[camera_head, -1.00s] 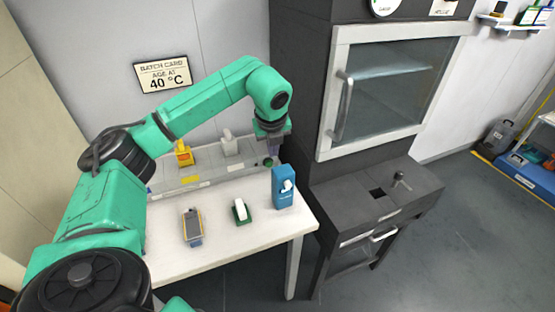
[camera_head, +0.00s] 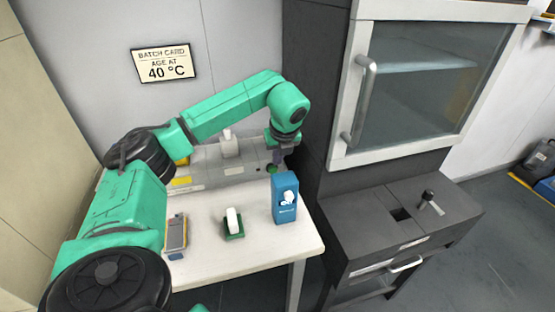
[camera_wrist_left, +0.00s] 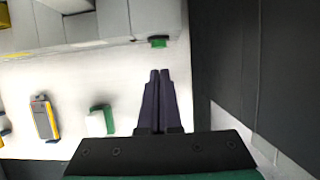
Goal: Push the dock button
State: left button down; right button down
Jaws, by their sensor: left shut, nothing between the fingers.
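The dock (camera_head: 215,172) is a long grey block at the back of the white table. A small green button (camera_head: 271,168) sits at its right end; it also shows in the left wrist view (camera_wrist_left: 158,41) on the front of the grey block. My left gripper (camera_head: 279,160) is right beside the button in the head view, pointing down. In the left wrist view its dark fingers (camera_wrist_left: 160,72) are together and empty, with their tips just short of the button in the picture. I cannot tell whether they touch it. My right gripper is not in view.
A blue dispenser (camera_head: 286,203) stands at the table's right. A white piece in a green holder (camera_head: 234,232) and a yellow-edged handheld device (camera_head: 176,238) lie on the table (camera_head: 205,210). A dark cabinet (camera_head: 335,150) with a glass door rises close to the right.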

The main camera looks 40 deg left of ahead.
aim_at(275, 170)
pick_arm(q)
jog(key=p+x, duration=0.1)
jog(key=x, duration=0.6)
jog(key=shift+a+f, duration=0.15)
jog(key=shift+f, duration=0.15)
